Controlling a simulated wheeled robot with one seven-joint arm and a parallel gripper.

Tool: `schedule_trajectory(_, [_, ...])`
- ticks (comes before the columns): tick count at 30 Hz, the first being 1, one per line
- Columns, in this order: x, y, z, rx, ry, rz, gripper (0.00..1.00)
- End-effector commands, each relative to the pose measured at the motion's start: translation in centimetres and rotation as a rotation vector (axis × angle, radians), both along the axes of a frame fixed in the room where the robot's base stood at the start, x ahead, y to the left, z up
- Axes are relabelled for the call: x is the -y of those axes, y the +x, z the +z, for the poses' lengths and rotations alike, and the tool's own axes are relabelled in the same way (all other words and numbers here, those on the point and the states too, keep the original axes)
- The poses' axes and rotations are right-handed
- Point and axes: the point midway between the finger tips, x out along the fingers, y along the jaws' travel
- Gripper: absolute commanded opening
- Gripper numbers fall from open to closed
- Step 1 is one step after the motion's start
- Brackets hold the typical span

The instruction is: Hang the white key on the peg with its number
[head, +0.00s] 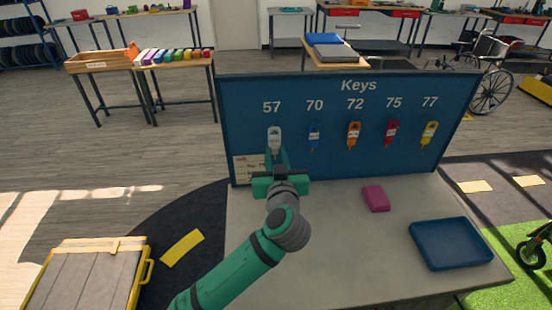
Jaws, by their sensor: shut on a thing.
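The white key (274,134) is upright in front of the blue key board (330,165), just below the number 57. My gripper (275,160) is shut on the lower part of the white key. From this view I cannot tell whether the key's hole is around the peg under 57, and that peg is hidden. A blue key (314,135) hangs under 70, an orange key (354,134) under 72, a red key (391,133) under 75 and a yellow key (429,133) under 77. A paper note (243,168) on the board's lower left is partly covered by my gripper.
The board stands at the back of a grey table (330,240). A pink block (375,198) and a blue tray (450,244) lie on the table to the right. A yellow-edged grey case (85,280) stands at the lower left. The table's middle is clear.

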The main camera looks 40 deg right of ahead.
Motion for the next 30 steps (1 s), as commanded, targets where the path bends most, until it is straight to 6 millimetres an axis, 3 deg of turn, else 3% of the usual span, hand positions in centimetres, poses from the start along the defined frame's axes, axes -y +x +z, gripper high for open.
schedule_trajectory(12, [1.0,1.7,-0.6,0.001,-0.003,0.001,0.00])
schedule_trajectory(30, [1.2,2.0,-1.1,0.002,-0.001,0.001,0.00])
